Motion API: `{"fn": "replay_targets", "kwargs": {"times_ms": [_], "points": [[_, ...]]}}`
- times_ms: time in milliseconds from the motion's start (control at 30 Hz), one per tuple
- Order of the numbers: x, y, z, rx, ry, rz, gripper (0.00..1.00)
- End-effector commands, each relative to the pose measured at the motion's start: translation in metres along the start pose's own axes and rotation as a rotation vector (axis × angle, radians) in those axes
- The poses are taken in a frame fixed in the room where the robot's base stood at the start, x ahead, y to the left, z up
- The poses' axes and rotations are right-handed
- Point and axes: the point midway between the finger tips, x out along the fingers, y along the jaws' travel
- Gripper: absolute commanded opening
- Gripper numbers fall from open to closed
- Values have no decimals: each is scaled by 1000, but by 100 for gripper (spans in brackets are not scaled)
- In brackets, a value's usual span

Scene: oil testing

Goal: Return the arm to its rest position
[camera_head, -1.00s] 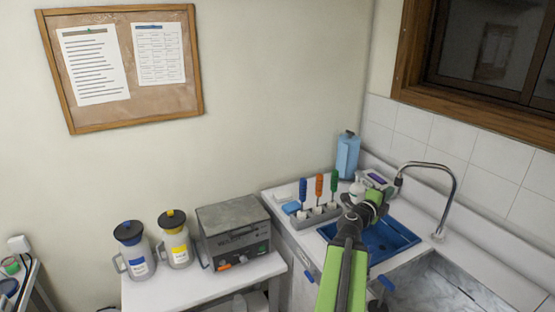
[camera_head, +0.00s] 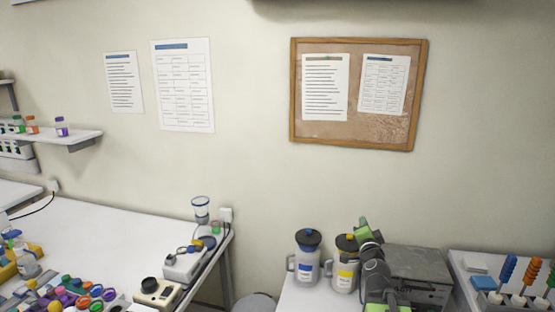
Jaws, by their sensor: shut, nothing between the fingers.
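My arm, green and dark grey, rises from the bottom edge right of centre in the head view. My gripper (camera_head: 362,229) is at its upper end, small and seen from behind, in front of the yellow-labelled jug and the grey box-shaped device. It appears empty. Its fingertips are hard to make out.
A jug with a blue label (camera_head: 306,262) and one with a yellow label (camera_head: 345,270) stand on a small white table beside the grey device (camera_head: 420,268). At right is a rack with coloured-handled tools (camera_head: 520,285). A cluttered white bench (camera_head: 100,232) is at left.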

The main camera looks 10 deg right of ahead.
Motion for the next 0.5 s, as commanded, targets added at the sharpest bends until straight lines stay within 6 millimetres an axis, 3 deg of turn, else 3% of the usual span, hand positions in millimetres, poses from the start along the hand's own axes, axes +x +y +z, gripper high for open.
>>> {"fn": "replay_targets", "kwargs": {"times_ms": [33,133,233,300,367,400,500], "points": [[-1,-17,42,-60,-100,-27,0],[-14,-36,127,-201,-322,-51,0],[-44,-38,210,-370,-567,-47,0],[-75,-25,261,-511,-756,-16,0],[-108,-1,293,-650,-931,47,0],[-131,23,302,-742,-1043,114,0],[-178,81,285,-900,-1254,322,0]]}}
